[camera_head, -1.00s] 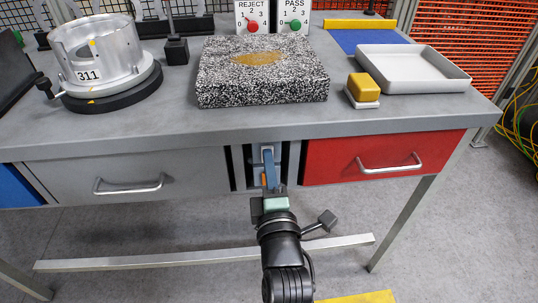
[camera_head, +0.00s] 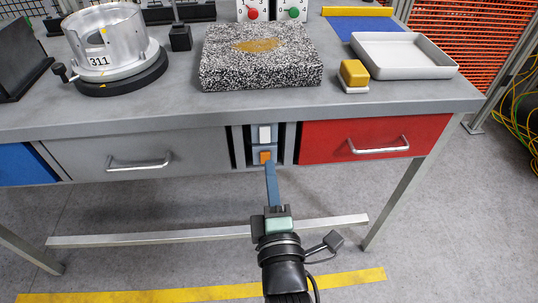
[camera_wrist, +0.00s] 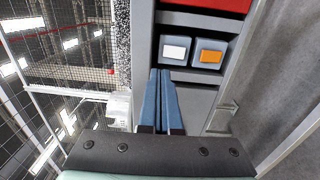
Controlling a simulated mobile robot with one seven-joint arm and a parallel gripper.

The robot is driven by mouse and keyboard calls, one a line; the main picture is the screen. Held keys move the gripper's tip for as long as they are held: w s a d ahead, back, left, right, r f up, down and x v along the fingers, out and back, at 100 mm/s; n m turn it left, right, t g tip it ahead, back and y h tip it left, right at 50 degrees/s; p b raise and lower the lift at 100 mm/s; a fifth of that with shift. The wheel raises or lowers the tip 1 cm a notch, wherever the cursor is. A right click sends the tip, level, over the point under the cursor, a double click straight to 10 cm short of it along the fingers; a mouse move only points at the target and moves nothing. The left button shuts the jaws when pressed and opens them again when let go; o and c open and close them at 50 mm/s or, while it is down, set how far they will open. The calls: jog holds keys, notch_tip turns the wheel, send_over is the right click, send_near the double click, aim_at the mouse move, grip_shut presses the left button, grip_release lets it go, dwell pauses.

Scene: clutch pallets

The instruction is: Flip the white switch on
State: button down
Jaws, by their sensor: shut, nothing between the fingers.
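The white switch (camera_head: 265,133) sits in a grey-blue housing on the panel between the two drawers, above an orange switch (camera_head: 265,157). In the wrist view the white switch (camera_wrist: 175,50) and orange switch (camera_wrist: 211,56) show side by side, both uncovered. I cannot tell whether the white switch is pressed or tilted. My gripper (camera_head: 269,166) has its blue fingers shut together, with nothing between them. In the head view its tips appear just below the orange switch; in the wrist view the tips (camera_wrist: 160,72) appear apart from the white switch.
A grey drawer (camera_head: 95,150) lies left of the panel and a red drawer (camera_head: 325,145) right, both with protruding handles. The table top (camera_head: 120,112) overhangs above, holding a speckled block (camera_head: 262,72), a white tray (camera_head: 440,72) and a metal housing (camera_head: 105,40). Below is open floor and a crossbar (camera_head: 150,237).

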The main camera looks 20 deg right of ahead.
jog(key=shift+r+v, duration=0.2)
jog(key=shift+v, duration=0.8)
jog(key=shift+r+v, duration=0.2)
jog(key=shift+v, duration=0.75)
